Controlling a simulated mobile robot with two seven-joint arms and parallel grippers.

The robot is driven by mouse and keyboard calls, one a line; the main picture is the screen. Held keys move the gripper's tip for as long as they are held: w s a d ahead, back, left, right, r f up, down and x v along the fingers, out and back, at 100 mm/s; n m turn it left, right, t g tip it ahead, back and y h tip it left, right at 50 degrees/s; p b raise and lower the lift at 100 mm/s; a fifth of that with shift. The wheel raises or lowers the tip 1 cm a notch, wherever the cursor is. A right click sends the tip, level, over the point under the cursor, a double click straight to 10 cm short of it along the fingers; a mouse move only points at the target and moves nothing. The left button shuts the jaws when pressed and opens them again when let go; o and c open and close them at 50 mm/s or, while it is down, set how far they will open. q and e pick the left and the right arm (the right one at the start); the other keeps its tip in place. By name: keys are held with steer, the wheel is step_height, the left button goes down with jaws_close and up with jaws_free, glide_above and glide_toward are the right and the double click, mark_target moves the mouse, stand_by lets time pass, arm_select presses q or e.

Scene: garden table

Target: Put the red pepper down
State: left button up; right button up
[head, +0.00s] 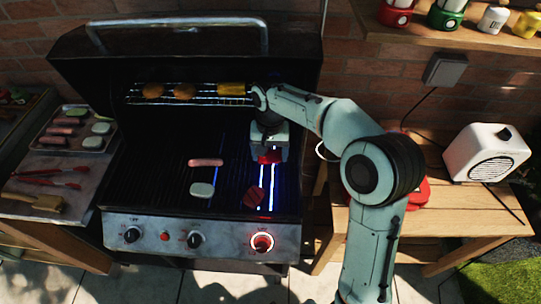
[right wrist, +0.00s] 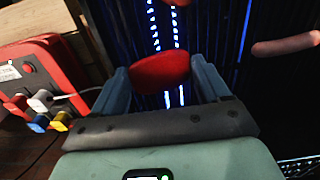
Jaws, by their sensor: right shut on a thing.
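My right gripper (head: 269,151) is above the right part of the grill grate, pointing down. It is shut on the red pepper (head: 270,157), which shows between the fingertips. In the right wrist view the red pepper (right wrist: 160,72) sits between the two blue-grey fingers of the gripper (right wrist: 161,78). Whether the pepper touches the grate is hard to tell. The grill grate (head: 225,178) lies below, with blue-white glowing lines on its right side. My left gripper is not in view.
On the grate lie a dark red piece (head: 256,196), a sausage (head: 206,162) and a pale slice (head: 202,190). An upper rack (head: 205,99) with food is behind. A tray (head: 87,109) of food is left; a wooden table (head: 455,213) with a white box (head: 487,152) is right.

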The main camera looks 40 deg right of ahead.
mark_target(270, 150)
steer(key=shift+w+d+r, duration=0.15)
steer(key=shift+w+d, duration=0.55)
steer(key=shift+w, duration=0.15)
step_height(270, 150, down, 2)
steer(key=shift+w+d+f, duration=0.1)
steer(key=shift+w, duration=0.05)
step_height(270, 150, down, 4)
steer(key=shift+f, duration=0.55)
steer(key=shift+f, duration=0.15)
steer(key=o, duration=1.1)
steer(key=shift+w+d+r+p, duration=0.1)
steer(key=shift+r+p, duration=0.3)
steer(key=shift+r, duration=3.55)
